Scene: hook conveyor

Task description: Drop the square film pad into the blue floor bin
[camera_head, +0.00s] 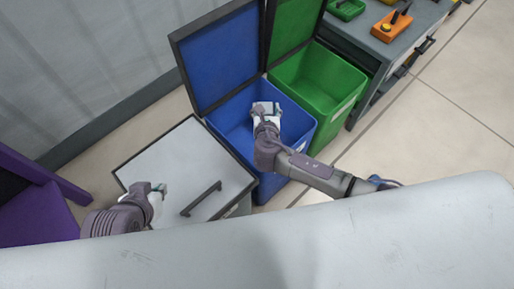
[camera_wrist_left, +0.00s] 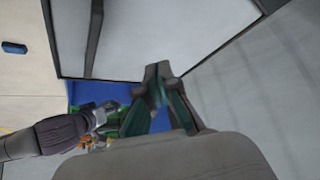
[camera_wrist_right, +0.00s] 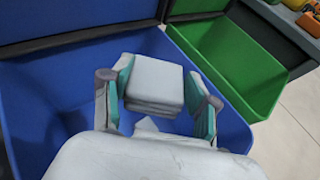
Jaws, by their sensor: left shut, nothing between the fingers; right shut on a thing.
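The square film pad (camera_wrist_right: 156,80) is a pale grey-white, layered block in the right wrist view. My right gripper (camera_wrist_right: 158,95) is shut on it, with a teal-lined finger on each side. In the head view my right gripper (camera_head: 266,108) is over the open blue floor bin (camera_head: 297,121), and the pad is hard to make out there. The blue bin also shows around the gripper in the right wrist view (camera_wrist_right: 35,105).
A green bin (camera_head: 318,84) with a raised lid stands right beside the blue bin. The blue bin's lid (camera_head: 222,58) is raised at the back.

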